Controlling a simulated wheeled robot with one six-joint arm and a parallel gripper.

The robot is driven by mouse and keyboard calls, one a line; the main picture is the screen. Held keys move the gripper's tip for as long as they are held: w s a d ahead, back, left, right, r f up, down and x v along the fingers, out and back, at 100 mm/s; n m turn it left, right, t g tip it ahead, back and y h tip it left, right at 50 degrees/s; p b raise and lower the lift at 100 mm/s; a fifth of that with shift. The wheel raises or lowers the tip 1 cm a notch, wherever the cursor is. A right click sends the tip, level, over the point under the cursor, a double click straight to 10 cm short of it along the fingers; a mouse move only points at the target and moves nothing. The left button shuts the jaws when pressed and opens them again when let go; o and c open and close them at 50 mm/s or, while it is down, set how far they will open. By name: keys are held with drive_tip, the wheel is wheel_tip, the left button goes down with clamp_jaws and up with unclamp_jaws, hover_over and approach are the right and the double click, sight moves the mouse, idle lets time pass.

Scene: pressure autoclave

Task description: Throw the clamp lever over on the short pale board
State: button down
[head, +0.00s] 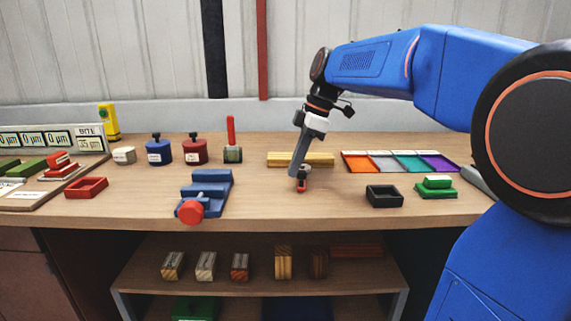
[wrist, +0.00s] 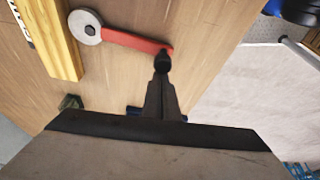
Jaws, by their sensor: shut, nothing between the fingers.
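The clamp lever (wrist: 135,41) has a red arm and a round grey hub (wrist: 87,27). In the wrist view the hub is beside the edge of the pale board (wrist: 50,35), and the red arm points away from the board. In the head view the lever's red end (head: 301,188) shows below my gripper, with the pale board (head: 322,159) behind it. My gripper (wrist: 162,64) is shut and empty, its tips at the free end of the red arm; I cannot tell whether they touch. In the head view my gripper (head: 297,174) partly hides the lever and board.
A blue vise (head: 207,187) with a red knob stands to the left. A black tray (head: 384,196), a row of coloured bins (head: 400,161) and a green block (head: 436,190) are to the right. Bare tabletop lies between the vise and the lever.

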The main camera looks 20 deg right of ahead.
drive_tip(key=shift+s+d, duration=0.4)
drive_tip(key=shift+d, duration=0.5)
drive_tip(key=shift+a, duration=0.55)
drive_tip(key=a, duration=0.3)
drive_tip(key=shift+w+r, duration=0.25)
drive_tip(key=v, duration=0.9)
drive_tip(key=shift+r, duration=0.35)
drive_tip(key=shift+d, duration=0.1)
